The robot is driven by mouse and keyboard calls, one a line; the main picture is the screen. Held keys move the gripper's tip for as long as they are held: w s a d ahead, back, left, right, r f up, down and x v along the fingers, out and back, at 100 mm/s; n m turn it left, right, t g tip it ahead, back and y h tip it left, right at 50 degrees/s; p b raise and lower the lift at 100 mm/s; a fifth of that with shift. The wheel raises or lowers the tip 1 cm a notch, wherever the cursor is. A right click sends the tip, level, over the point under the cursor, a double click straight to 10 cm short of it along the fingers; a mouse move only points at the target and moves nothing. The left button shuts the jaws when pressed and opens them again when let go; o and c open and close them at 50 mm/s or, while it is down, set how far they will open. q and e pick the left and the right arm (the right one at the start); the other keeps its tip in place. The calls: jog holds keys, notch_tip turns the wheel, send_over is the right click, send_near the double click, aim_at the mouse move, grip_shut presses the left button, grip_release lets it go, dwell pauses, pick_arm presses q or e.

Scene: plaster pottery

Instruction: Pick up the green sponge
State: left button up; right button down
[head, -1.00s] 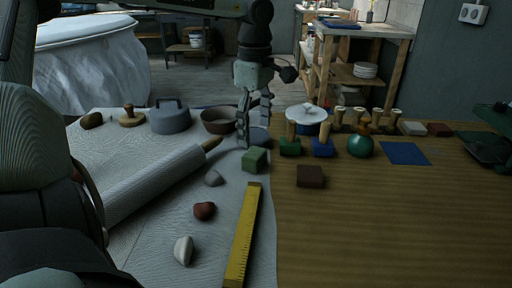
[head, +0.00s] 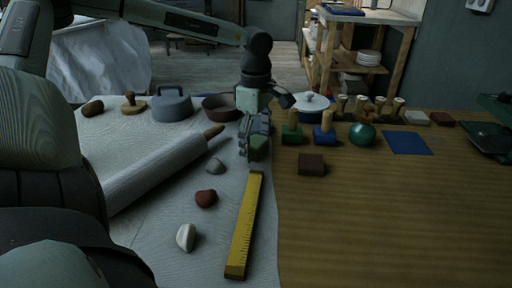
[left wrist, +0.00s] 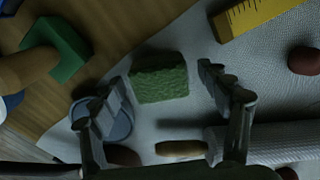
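The green sponge (head: 259,149) is a small block on the pale cloth, close to the cloth's edge with the wooden table. My left gripper (head: 255,133) points down at it in the head view and partly covers it. In the left wrist view the sponge (left wrist: 160,82) shows between and beyond the spread fingers (left wrist: 165,100), with a clear gap on each side. The left gripper is open and empty. My right gripper is not in view.
A yellow ruler (head: 244,225) lies in front of the sponge. A rolling pin (head: 155,170) and several stones lie to its left. A brown block (head: 311,164) and green-based (head: 292,138) and blue-based stamps stand to its right.

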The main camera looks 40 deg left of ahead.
aim_at(256, 140)
pick_arm(q)
jog(key=c, duration=0.9)
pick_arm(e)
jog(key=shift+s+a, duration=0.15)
